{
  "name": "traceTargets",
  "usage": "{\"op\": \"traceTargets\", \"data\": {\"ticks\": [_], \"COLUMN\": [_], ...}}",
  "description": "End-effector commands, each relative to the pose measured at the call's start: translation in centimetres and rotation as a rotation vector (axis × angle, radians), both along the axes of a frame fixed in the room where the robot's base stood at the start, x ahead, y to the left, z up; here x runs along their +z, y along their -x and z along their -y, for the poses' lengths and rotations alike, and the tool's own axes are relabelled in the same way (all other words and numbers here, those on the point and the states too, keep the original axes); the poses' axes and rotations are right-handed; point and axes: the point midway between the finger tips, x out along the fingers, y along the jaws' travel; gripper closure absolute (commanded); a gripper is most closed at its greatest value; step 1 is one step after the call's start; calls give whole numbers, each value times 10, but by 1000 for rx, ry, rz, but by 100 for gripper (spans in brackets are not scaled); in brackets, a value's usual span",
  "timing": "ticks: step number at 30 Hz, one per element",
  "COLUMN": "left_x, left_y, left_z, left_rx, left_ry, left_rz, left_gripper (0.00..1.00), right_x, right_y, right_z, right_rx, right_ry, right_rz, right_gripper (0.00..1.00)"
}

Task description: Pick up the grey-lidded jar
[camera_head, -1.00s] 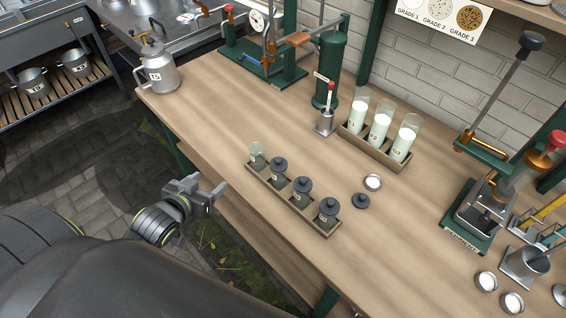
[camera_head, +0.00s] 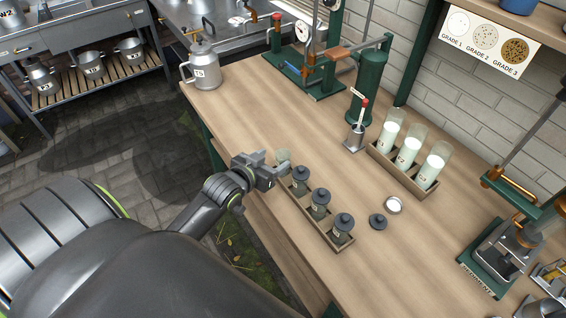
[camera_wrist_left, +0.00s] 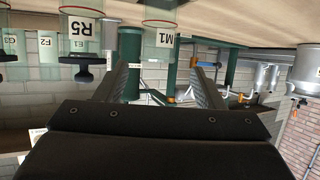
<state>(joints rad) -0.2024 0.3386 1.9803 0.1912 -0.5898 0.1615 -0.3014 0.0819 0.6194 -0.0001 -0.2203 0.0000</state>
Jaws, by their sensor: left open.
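Three small jars with dark grey lids stand in a wooden rack (camera_head: 312,232): one jar (camera_head: 300,180), a middle jar (camera_head: 320,203) and a front jar (camera_head: 342,228). A clear jar without a visible lid (camera_head: 283,158) is at the rack's far end, partly hidden by my left gripper (camera_head: 268,170). The gripper is open and empty beside that end. In the left wrist view, which is upside down, its fingers (camera_wrist_left: 162,85) are apart. A jar labelled R5 (camera_wrist_left: 80,35) with a dark lid and a jar labelled M1 (camera_wrist_left: 158,38) show there.
A loose grey lid (camera_head: 378,221) and a small white-filled dish (camera_head: 393,205) lie right of the rack. A tray of milk-filled glass tubes (camera_head: 385,160) stands behind. A metal can (camera_head: 204,68) is at the bench's far left corner. The bench between can and rack is clear.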

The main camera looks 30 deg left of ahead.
Motion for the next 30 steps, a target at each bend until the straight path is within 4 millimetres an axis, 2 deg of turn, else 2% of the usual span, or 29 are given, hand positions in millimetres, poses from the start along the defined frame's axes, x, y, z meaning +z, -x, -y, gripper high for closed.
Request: {"op": "traceTargets", "data": {"ticks": [8, 19, 29, 30], "left_x": [-7, -26, -29, -29], "left_y": [-14, -49, -53, -53], "left_z": [1, 4, 4, 4], "left_rx": [1, 0, 0, 0], "left_ry": [2, 1, 0, 0], "left_rz": [-1, 1, 0, 0], "left_gripper": [38, 38, 38, 42], "right_x": [4, 12, 12, 12], "right_y": [0, -1, -2, -2], "right_z": [2, 1, -6, -6], "right_rx": [1, 0, -2, -2], "right_ry": [2, 1, -7, -7], "right_rz": [0, 1, 3, 3], "right_gripper": [38, 38, 38, 38]}}
